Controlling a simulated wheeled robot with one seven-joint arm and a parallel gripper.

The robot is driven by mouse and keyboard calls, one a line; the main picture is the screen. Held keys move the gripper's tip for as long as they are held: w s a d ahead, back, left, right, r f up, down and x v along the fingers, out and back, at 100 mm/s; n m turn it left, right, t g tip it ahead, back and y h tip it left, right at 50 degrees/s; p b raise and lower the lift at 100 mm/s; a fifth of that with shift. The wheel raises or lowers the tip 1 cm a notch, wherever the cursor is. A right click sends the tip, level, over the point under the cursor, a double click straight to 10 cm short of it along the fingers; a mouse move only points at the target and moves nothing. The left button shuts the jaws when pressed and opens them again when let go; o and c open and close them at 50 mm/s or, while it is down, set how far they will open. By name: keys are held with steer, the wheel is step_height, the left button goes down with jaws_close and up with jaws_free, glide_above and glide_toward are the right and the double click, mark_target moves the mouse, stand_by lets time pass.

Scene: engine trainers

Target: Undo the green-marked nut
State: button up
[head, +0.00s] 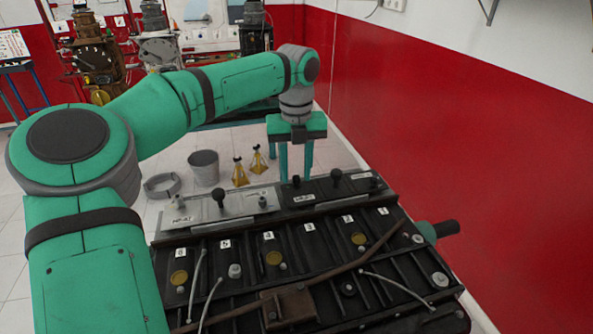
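I see no nut with a clear green mark in the head view. Silver nut-like or bolt-like fittings sit on the dark engine block (330,262), among them one at the left (235,271) and one at the right (440,279). A green piece with a dark end (428,232) sticks out at the block's right side; I cannot tell what it is. My gripper (296,165) points down beyond the far edge of the block. Its two green fingers are apart, with nothing visible between them. Their tips are partly hidden behind the block's far edge.
A rusty pipe (340,268) and thin pale tubes cross the block. Upright black knobs (218,196) stand on its far plates. A grey bucket (203,168) and yellow bottles (240,173) stand on the floor behind. A red and white wall (440,130) bounds the right side.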

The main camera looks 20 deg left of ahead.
mark_target(296, 177)
steer(key=shift+r, duration=3.75)
steer(key=shift+f, duration=0.1)
